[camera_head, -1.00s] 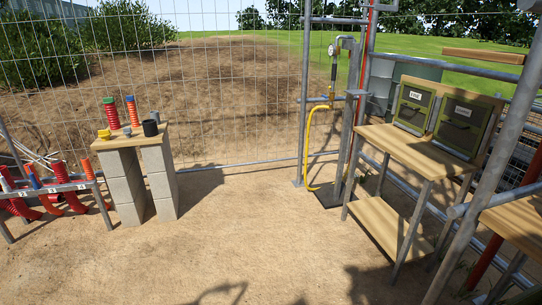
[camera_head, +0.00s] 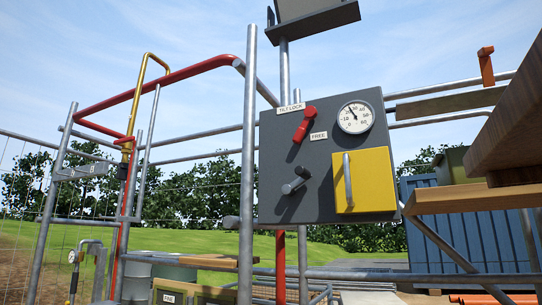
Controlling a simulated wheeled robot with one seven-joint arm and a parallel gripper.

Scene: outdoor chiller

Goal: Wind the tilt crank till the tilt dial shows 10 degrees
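A dark grey panel (camera_head: 273,150) stands at the centre right of the head view. At its upper right is a round white dial (camera_head: 356,117), its dark needle tilted up and left; the exact reading is too small to tell. A red lever (camera_head: 303,126) hangs slanting down and left between the TILT LOCK label (camera_head: 290,108) and the FREE label (camera_head: 318,136). Below it a short grey crank-like fitting (camera_head: 297,181) sticks out of the panel. A yellow cover (camera_head: 376,182) with a grey bar handle (camera_head: 348,180) is beside it. My gripper is not in view.
A grey upright pole (camera_head: 249,160) stands just left of the panel. Red and grey pipe rails (camera_head: 165,82) run at the left. Wooden boards (camera_head: 475,198) jut in at the right. A blue container (camera_head: 470,245) stands behind at the right.

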